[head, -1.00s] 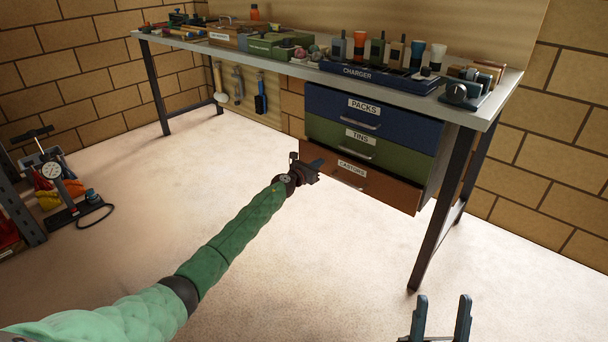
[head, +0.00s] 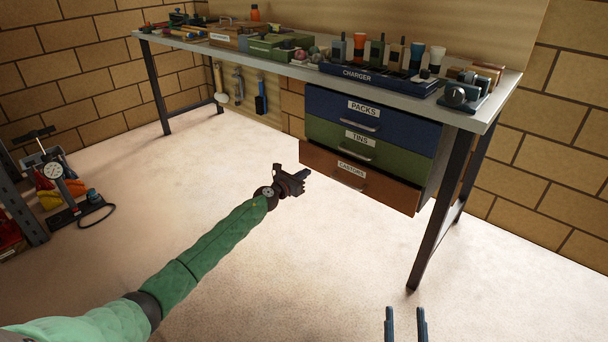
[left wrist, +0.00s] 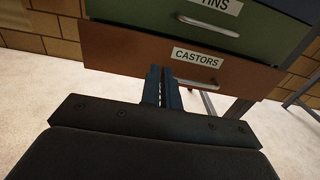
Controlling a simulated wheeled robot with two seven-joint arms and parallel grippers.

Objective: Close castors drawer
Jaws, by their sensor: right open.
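The castors drawer (head: 392,193) is the brown bottom drawer under the workbench, with a CASTORS label and a bar handle (head: 350,180). Its front stands out a little beyond the green drawer above. It also shows in the left wrist view (left wrist: 120,48), with its handle (left wrist: 197,86) right of my fingertips. My left gripper (head: 306,174) is in front of the drawer's left part, apart from the handle. Its fingers (left wrist: 162,70) are close together with nothing seen between them. My right gripper (head: 406,312) is open and empty at the bottom edge, well short of the bench.
The blue packs drawer (head: 400,122) and green tins drawer (head: 400,153) look shut above. A dark bench leg (head: 440,220) stands to the right. The bench top holds a charger (head: 365,77), bottles and boxes. The floor before the drawers is clear.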

